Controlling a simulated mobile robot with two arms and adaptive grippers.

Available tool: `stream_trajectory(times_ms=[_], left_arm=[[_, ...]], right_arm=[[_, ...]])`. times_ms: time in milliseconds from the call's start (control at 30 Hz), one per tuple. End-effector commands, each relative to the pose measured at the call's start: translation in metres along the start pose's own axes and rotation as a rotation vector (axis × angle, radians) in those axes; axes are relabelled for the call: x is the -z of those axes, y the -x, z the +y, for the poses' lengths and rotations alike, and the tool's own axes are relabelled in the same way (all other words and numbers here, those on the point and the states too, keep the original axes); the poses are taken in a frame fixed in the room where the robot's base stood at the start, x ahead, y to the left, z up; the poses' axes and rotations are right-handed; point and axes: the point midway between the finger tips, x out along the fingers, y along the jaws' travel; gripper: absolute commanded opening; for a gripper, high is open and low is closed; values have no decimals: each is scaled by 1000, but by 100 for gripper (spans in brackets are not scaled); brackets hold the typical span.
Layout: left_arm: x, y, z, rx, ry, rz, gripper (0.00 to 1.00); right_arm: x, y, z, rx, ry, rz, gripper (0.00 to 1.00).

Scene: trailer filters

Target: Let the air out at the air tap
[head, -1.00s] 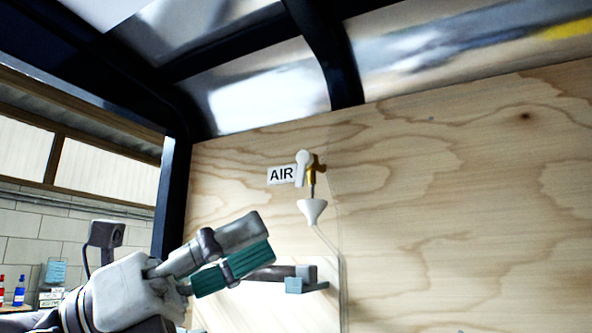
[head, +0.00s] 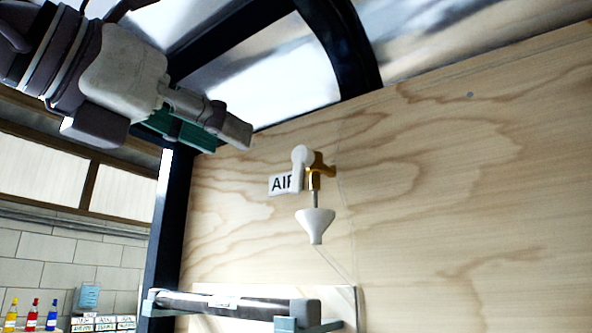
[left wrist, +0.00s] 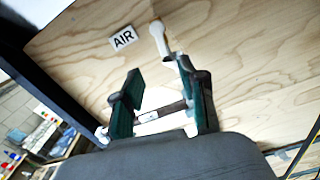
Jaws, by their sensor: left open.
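The air tap (head: 316,178) is a brass tap on the plywood wall. A white funnel (head: 315,222) sits under the spout. My left gripper (head: 226,138) is open and empty, up and to the left of the tap, apart from it. In the left wrist view the handle (left wrist: 158,40) shows just beyond the open fingertips (left wrist: 160,68), nearer the right finger, which hides the brass body. The AIR label (left wrist: 123,38) is left of it. My right gripper is out of view.
A dark cylinder (head: 240,305) in a bracket lies below the funnel against the wall. A dark frame post (head: 168,210) stands at left, and a dark beam (head: 345,45) crosses above. Coloured bottles (head: 32,312) stand at far left. The plywood right of the tap is clear.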

Motion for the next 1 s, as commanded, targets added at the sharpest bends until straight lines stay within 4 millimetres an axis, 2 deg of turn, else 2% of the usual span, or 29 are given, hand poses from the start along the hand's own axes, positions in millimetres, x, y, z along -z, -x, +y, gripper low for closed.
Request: stream_trajectory(times_ms=[100,200,367,500,700,1000], left_arm=[[-2,-25,0,4,1,6,42],[-2,-48,-1,5,1,6,42],[-2,-81,-1,5,0,5,42],[-2,-103,-1,5,1,3,42],[0,-120,-2,5,0,2,42],[1,-122,-2,5,0,2,42]], right_arm=[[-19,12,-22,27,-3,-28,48],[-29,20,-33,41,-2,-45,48],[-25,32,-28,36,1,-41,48],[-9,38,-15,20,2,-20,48],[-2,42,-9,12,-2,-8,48],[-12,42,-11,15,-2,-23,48]])
